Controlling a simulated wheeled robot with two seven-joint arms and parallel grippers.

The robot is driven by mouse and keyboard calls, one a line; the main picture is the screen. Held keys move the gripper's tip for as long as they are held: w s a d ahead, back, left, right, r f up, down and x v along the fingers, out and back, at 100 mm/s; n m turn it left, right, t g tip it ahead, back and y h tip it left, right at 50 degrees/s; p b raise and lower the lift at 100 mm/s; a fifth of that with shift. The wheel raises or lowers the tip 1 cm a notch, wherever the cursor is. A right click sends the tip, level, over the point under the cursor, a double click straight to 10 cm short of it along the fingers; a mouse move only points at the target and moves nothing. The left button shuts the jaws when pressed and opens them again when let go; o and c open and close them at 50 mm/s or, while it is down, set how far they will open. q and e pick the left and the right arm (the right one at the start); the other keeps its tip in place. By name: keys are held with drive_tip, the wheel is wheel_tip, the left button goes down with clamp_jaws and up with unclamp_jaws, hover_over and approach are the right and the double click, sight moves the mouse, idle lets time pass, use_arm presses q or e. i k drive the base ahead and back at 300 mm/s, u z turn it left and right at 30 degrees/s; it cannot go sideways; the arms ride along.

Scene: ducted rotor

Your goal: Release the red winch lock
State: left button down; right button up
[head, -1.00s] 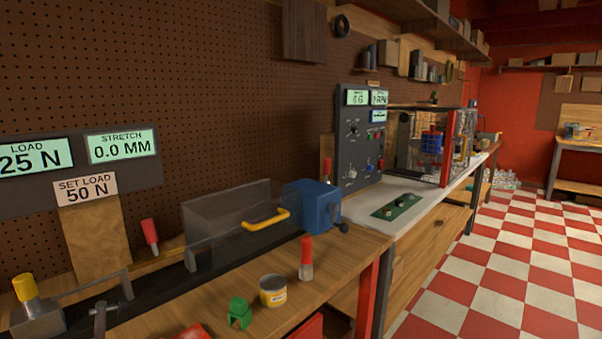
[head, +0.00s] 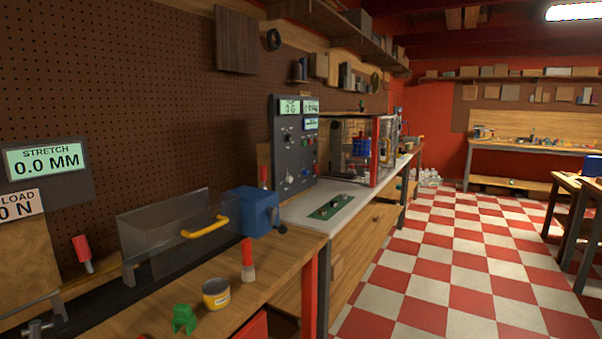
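A blue winch-like box (head: 253,211) with a dark crank knob stands at the right end of the long black rig on the near bench. A red-handled piece (head: 82,250) leans at the rig's left part. Another red-topped piece with a pale lower part (head: 248,256) stands upright on the wood in front of the blue box. A third red top (head: 264,175) shows behind the blue box. I cannot tell which of these is the red winch lock. Neither of my grippers is in view.
A clear guard (head: 165,230) with a yellow handle (head: 206,228) covers part of the rig. A yellow-and-white tin (head: 216,294) and a green clip-like piece (head: 184,319) stand on the bench (head: 140,319). A grey control panel (head: 296,140) stands beyond. The checkered floor (head: 430,260) at right is open.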

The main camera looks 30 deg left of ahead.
sight(263, 168)
drive_tip(key=z, duration=0.2)
drive_tip(key=i, duration=0.95)
drive_tip(key=u, duration=0.6)
